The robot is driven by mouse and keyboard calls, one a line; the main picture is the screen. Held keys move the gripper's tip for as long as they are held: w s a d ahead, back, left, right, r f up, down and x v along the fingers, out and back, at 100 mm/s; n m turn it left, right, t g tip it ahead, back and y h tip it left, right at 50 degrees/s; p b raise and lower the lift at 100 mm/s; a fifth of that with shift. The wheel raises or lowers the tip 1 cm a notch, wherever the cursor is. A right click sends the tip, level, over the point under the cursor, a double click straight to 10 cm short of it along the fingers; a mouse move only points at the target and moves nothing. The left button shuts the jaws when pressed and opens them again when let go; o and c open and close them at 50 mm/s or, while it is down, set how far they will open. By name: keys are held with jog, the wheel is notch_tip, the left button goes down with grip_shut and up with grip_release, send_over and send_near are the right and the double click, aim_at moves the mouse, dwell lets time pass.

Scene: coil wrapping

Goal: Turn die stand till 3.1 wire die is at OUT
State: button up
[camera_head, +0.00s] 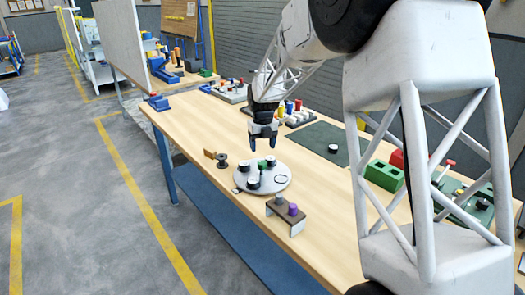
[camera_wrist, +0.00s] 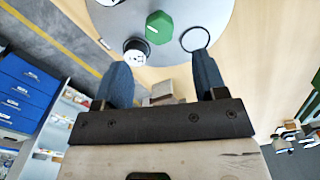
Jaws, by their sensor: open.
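The round grey die stand (camera_head: 262,187) lies flat near the table's front edge. Several black dies with white tops stand on it, one of them the near die (camera_head: 253,183). A green knob (camera_head: 262,164) rises from it, and in the wrist view the knob (camera_wrist: 158,27) looks many-sided. The wrist view also shows one die (camera_wrist: 136,48) beside the knob. Die sizes and any OUT mark are too small to read. My gripper (camera_head: 263,146) is open and empty, above the stand's far side.
A brown bracket (camera_head: 285,209) with grey and purple pegs stands close in front of the stand. A dark spool (camera_head: 222,161) and a small wooden block (camera_head: 209,153) lie to its left. A green mat (camera_head: 313,137) with a round piece, and green blocks (camera_head: 384,175), lie right.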

aim_at(262, 163)
dwell(0.5)
jog(key=n, duration=0.3)
jog(key=n+h, duration=0.1)
jog(key=shift+s+a+f, duration=0.1)
jog(key=shift+s+a, duration=0.2)
jog(key=shift+a, duration=0.1)
jog(key=n, duration=0.2)
jog(key=n+h, duration=0.1)
jog(key=n, duration=0.1)
jog(key=shift+s+a+f+t, duration=0.1)
jog(key=shift+s+a+t, duration=0.1)
jog(key=shift+a+t, duration=0.1)
jog(key=n, duration=0.3)
jog(key=a+n+t+h, duration=0.1)
jog(key=n, duration=0.2)
jog(key=n+h, duration=0.1)
jog(key=n, duration=0.3)
jog(key=shift+s+a, duration=0.2)
jog(key=shift+a, duration=0.15)
jog(key=shift+x, duration=3.85)
jog(key=shift+w, duration=0.1)
